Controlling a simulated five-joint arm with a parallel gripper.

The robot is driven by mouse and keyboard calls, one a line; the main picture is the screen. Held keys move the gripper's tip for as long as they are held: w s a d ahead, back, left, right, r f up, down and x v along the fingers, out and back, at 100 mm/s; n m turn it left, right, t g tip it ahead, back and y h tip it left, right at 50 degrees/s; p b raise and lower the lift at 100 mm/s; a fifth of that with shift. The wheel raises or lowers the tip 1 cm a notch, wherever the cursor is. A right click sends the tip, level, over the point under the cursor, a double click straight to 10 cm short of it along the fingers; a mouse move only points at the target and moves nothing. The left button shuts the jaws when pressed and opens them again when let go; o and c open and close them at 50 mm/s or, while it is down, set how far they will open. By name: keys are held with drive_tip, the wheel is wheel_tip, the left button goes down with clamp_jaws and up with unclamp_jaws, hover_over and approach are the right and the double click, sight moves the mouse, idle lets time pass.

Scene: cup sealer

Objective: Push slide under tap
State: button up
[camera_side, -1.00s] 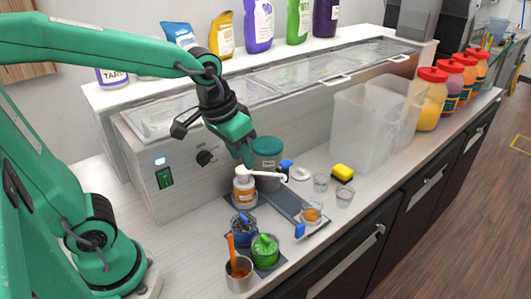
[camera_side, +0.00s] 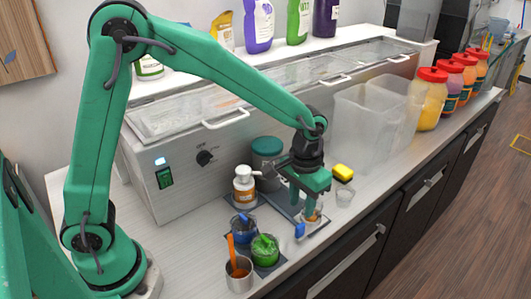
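A flat grey slide (camera_side: 283,203) lies on the counter, with a blue tab (camera_side: 300,229) at its front end. A small clear cup with orange content (camera_side: 312,219) stands at that front end. My green gripper (camera_side: 303,207) is down over the front part of the slide, right at the cup. Its two fingers look apart; whether they touch the cup or slide cannot be told. A white pump bottle with an orange label (camera_side: 244,187) stands left of the slide, its white spout pointing right. I cannot tell whether this spout is the tap. My gripper hides part of the slide.
A teal-lidded jar (camera_side: 267,160) stands behind the slide. Blue (camera_side: 243,226) and green (camera_side: 265,250) pots and a metal cup (camera_side: 239,273) are in front left. A clear cup (camera_side: 345,195), yellow sponge (camera_side: 343,172) and clear bin (camera_side: 365,130) are to the right.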

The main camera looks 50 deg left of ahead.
sight(301, 225)
drive_tip(key=shift+d+f, duration=0.15)
drive_tip(key=shift+f, duration=0.05)
drive_tip(key=shift+f, duration=0.1)
drive_tip(key=shift+f, duration=3.8)
drive_tip(key=shift+c, duration=0.2)
clamp_jaws()
